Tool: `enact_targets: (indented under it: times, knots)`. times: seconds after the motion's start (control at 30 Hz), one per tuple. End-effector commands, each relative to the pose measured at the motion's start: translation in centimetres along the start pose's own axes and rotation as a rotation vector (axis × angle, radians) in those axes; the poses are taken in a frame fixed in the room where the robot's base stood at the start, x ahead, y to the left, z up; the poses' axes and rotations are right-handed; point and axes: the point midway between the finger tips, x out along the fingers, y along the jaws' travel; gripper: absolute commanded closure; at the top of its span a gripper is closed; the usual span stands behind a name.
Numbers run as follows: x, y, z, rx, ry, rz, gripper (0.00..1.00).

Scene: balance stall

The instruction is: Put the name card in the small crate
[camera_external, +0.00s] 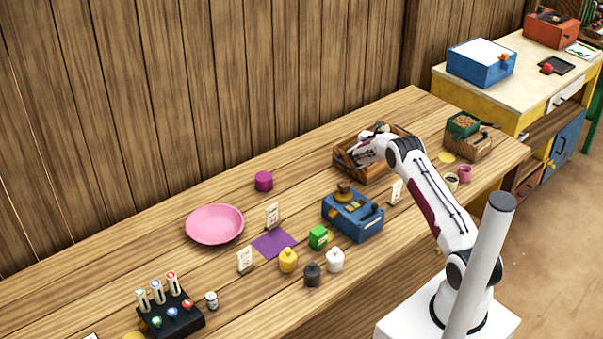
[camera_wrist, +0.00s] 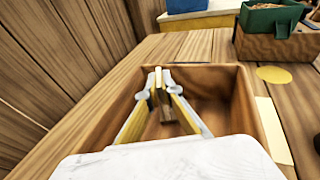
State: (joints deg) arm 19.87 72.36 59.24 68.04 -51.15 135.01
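Several small white cards with dark markings stand on the wooden table: one (camera_external: 272,215) by the pink plate, one (camera_external: 245,259) left of the purple cloth, and one (camera_external: 396,191) in front of an open wooden crate (camera_external: 347,174). I cannot tell which is the name card. My gripper (camera_external: 362,150) is over or inside that crate, between its walls. In the wrist view, the gripper's fingertips (camera_wrist: 159,78) are close together inside the crate (camera_wrist: 245,105), with a dark brown patch between them. A cream piece (camera_wrist: 272,130) shows right of the crate.
A smaller wooden box (camera_external: 478,151) with a green tray (camera_external: 463,125) stands at the right end. A blue device (camera_external: 352,216), green box (camera_external: 318,237), bottles, pink plate (camera_external: 214,224) and purple cloth (camera_external: 274,243) occupy the middle. A yellow disc (camera_external: 446,157) lies right of the crate.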

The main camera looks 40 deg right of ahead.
Motion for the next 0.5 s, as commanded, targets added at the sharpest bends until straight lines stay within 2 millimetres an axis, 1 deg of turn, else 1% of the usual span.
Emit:
enact_targets:
  times: [0.27,0.3,0.33,0.5]
  knots:
    - [0.07,0.0,-0.32,0.0,0.0,0.0,1.0]
    - [0.06,0.0,-0.29,0.0,0.0,0.0,0.85]
    - [0.06,0.0,-0.28,0.0,0.0,0.0,0.78]
    - [0.06,-0.01,-0.29,0.0,0.0,0.0,0.78]
